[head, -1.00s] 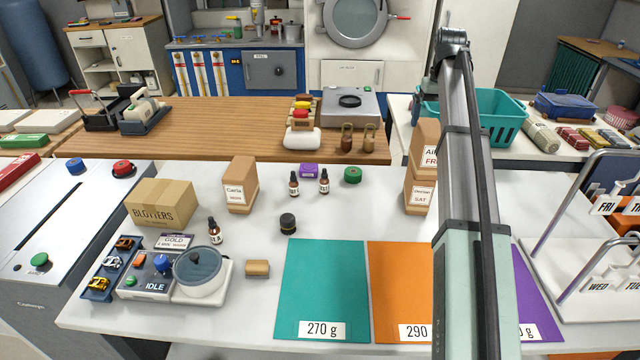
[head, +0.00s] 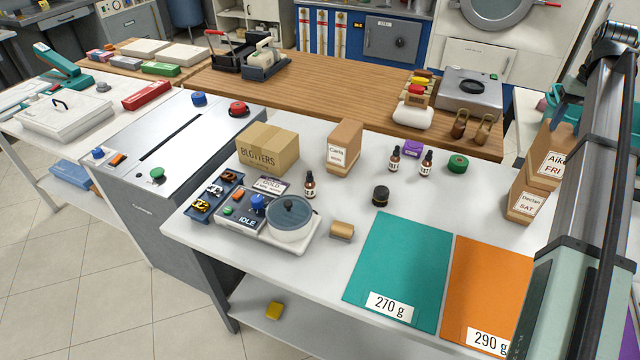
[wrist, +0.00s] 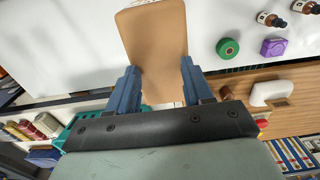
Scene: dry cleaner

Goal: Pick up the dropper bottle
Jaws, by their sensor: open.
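Three brown dropper bottles with black caps and white labels stand upright on the white table. One bottle (head: 309,186) is near the blotters box, and a pair, left bottle (head: 394,160) and right bottle (head: 426,164), stands farther back. Two bottles show at the wrist view's top right, the nearer one (wrist: 270,19) and another (wrist: 305,6) at the edge. My gripper (wrist: 160,82) is open, well apart from them. A brown package (wrist: 156,35) appears between its blue fingers; whether they touch it I cannot tell. The head view does not show my fingers.
A green roll (head: 457,163) and purple block (head: 413,147) sit beside the pair. A black-lidded jar (head: 380,196) stands in front. The Carla package (head: 344,146) is left; the Declan package (head: 525,203) is right, near my arm.

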